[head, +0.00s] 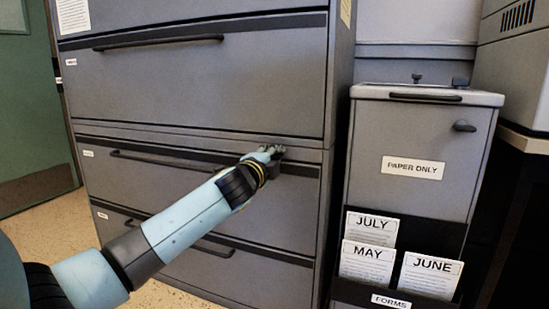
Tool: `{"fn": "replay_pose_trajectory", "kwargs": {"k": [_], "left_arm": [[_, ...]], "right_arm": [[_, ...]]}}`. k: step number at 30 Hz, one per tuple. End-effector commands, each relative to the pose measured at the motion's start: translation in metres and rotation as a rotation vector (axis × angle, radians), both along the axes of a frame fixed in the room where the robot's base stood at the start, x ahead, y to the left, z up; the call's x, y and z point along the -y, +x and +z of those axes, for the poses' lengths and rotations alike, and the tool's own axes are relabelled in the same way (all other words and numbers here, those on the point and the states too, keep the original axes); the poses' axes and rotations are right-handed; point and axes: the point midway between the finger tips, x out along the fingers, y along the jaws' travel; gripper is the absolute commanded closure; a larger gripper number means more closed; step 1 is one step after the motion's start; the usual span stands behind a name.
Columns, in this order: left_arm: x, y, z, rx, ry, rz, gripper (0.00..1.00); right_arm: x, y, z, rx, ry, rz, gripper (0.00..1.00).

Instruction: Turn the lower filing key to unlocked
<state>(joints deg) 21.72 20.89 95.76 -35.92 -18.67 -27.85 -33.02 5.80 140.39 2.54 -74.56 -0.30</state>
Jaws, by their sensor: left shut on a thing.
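A grey filing cabinet (200,88) with several wide drawers and black bar handles fills the left and middle of the head view. My right gripper is not in view.
A grey bin marked PAPER ONLY (413,168) stands right of the cabinet. A black rack marked FORMS (390,301) on its front holds JULY, MAY and JUNE sheets. Drawer handles (158,43) stick out from the cabinet. Bare floor shows at the lower left.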

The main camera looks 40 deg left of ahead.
Motion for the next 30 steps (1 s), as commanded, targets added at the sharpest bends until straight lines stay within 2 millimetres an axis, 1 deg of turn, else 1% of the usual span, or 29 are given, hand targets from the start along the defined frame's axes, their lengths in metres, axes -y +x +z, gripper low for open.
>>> {"fn": "replay_pose_trajectory", "kwargs": {"k": [3, 18, 30], "left_arm": [[0.0, 0.0, -0.003, 0.017, -0.084, 0.0, 1.0], [0.0, -0.001, -0.003, 0.126, -0.541, 0.001, 1.0], [0.0, -0.001, -0.004, 0.213, -0.911, 0.003, 1.0]], "right_arm": [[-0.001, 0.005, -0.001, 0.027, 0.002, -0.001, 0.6], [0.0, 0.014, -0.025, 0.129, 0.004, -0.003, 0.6], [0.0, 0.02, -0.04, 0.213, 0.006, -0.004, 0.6]]}}
